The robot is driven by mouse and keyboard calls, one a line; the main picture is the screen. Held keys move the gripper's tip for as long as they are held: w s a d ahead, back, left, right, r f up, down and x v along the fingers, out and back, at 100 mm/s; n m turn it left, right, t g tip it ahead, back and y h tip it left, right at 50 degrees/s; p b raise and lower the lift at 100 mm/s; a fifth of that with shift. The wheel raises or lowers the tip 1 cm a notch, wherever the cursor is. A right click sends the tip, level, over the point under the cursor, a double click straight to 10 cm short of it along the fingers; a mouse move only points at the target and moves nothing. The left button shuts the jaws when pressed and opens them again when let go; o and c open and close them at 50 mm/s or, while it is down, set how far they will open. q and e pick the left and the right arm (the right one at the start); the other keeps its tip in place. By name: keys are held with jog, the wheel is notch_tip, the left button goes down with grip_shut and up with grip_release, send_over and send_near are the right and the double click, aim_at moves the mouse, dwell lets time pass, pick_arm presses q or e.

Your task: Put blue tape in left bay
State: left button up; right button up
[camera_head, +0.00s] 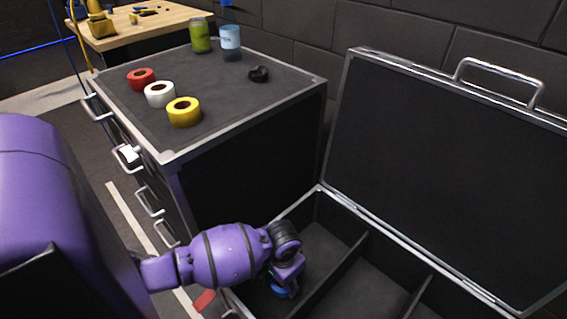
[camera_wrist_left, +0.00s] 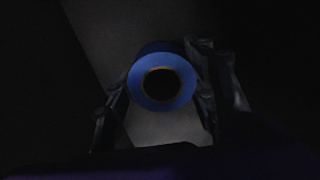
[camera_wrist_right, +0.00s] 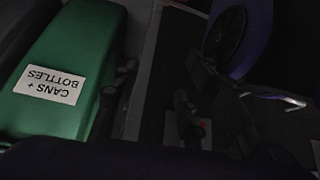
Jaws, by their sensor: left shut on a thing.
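The blue tape (camera_wrist_left: 136,86) is a blue roll with a dark hole, seen end-on between the fingers of my left gripper (camera_wrist_left: 162,90). In the head view only a bit of the blue tape (camera_head: 281,293) shows under my left gripper (camera_head: 285,284). That gripper is shut on the tape, low inside the left bay (camera_head: 322,246) of the open case. I cannot tell whether the tape touches the bay floor. My right gripper (camera_wrist_right: 156,96) shows only in its own dim wrist view; its fingers are apart with nothing between them.
The case lid (camera_head: 450,160) stands open behind the bays, and a divider (camera_head: 335,273) bounds the left bay. Red (camera_head: 141,85), white (camera_head: 160,101) and yellow (camera_head: 184,119) tapes sit on the drawer cabinet (camera_head: 225,115). A green bin (camera_wrist_right: 65,65) shows near my right gripper.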

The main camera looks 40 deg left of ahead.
pick_arm(q)
jog(key=shift+f, duration=0.6)
jog(key=shift+f, duration=0.1)
jog(key=o, duration=1.2)
jog(key=shift+f, duration=0.1)
jog(key=shift+c, duration=0.2)
notch_tip(320, 180, up, 12)
jog(key=p, duration=0.3)
jog(key=shift+r, duration=0.2)
